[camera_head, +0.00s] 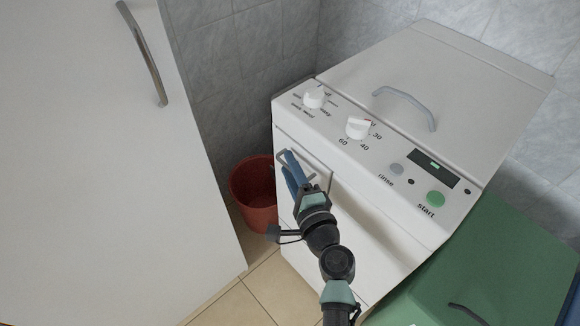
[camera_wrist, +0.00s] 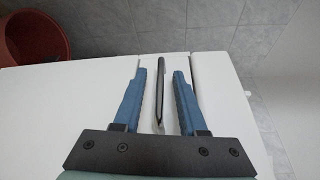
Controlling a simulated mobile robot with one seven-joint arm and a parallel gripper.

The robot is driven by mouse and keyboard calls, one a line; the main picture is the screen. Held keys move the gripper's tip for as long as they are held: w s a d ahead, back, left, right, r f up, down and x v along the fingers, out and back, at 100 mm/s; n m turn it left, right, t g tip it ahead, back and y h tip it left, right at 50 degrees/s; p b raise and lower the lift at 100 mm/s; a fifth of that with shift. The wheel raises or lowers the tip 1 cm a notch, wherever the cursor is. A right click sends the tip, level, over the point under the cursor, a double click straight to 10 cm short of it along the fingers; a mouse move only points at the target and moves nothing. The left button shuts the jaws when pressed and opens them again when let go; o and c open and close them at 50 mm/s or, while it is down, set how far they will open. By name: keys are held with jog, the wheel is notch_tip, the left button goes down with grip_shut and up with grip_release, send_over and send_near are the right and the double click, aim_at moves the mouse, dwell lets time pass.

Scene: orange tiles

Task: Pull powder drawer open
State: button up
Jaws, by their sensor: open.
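The powder drawer (camera_head: 310,160) is a narrow white panel high on the left of the washing machine's front. Its thin grey handle (camera_wrist: 160,85) shows in the wrist view between the two blue fingers of my gripper (camera_wrist: 163,78). The fingers are open, with a gap on each side of the handle. In the head view my gripper (camera_head: 290,165) is at the drawer front and partly covers the drawer and its handle. The drawer looks flush with the front, though my gripper hides part of it.
The washing machine (camera_head: 380,222) has knobs and buttons on top and a grey lid handle (camera_head: 408,98). A red bucket (camera_head: 252,190) stands to its left. A white cabinet (camera_head: 90,150) is at the left, and a green box-like thing (camera_head: 500,260) is at the right. Some tiled floor (camera_head: 250,300) is clear.

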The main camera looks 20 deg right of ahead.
jog(key=shift+w, duration=0.1)
grip_shut()
dwell(1.4)
